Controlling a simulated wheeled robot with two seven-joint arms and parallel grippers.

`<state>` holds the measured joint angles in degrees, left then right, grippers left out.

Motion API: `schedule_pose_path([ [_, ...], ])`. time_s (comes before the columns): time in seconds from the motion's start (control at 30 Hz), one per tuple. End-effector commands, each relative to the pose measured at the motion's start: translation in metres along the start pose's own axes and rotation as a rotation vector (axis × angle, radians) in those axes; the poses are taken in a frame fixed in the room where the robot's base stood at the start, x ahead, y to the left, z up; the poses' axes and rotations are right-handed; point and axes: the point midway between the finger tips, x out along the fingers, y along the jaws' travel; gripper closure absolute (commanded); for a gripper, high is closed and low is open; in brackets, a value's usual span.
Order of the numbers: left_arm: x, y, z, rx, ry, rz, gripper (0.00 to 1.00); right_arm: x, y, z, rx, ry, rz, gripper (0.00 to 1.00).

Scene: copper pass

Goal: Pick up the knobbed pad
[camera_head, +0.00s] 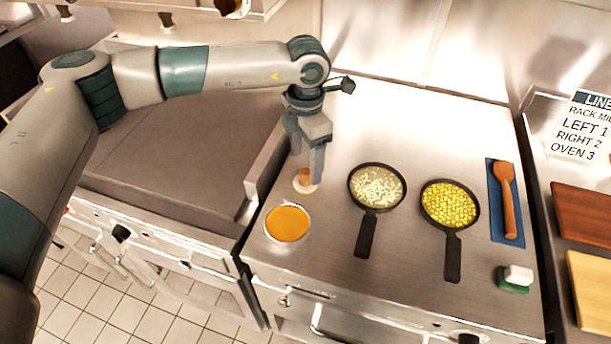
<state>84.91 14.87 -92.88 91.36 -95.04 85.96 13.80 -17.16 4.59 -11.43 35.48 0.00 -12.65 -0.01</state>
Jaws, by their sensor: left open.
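The knobbed pad (304,187) is a small pale disc with an orange-brown knob on top. It lies on the steel counter near its left edge, behind a bowl of orange contents. My left gripper (306,168) points down over the pad, its jaws open, with the fingers close around or just above the knob. I cannot tell whether the fingers touch it. The gripper hides part of the pad's far side. My right gripper is not in view.
The bowl (287,223) stands just in front of the pad. Two black pans (377,187) (450,204) with food stand to the right. A wooden spatula (507,200) lies on a blue mat (493,208). A green-and-white block (515,278) sits at front right. The back counter (420,115) is clear.

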Motion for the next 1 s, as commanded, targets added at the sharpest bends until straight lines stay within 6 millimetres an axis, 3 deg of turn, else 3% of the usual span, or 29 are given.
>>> schedule_pose_path([
  [0.57, 0.009, -0.001, -0.001, -0.001, 0.001, -0.002, 0.33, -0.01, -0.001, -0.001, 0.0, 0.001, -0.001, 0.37],
  [0.8, 0.032, -0.003, -0.003, 0.0, 0.003, -0.002, 0.33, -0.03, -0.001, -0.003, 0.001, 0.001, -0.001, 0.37],
  [1.0, 0.053, -0.003, -0.002, -0.001, 0.0, -0.001, 0.33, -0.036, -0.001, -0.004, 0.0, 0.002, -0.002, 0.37],
])
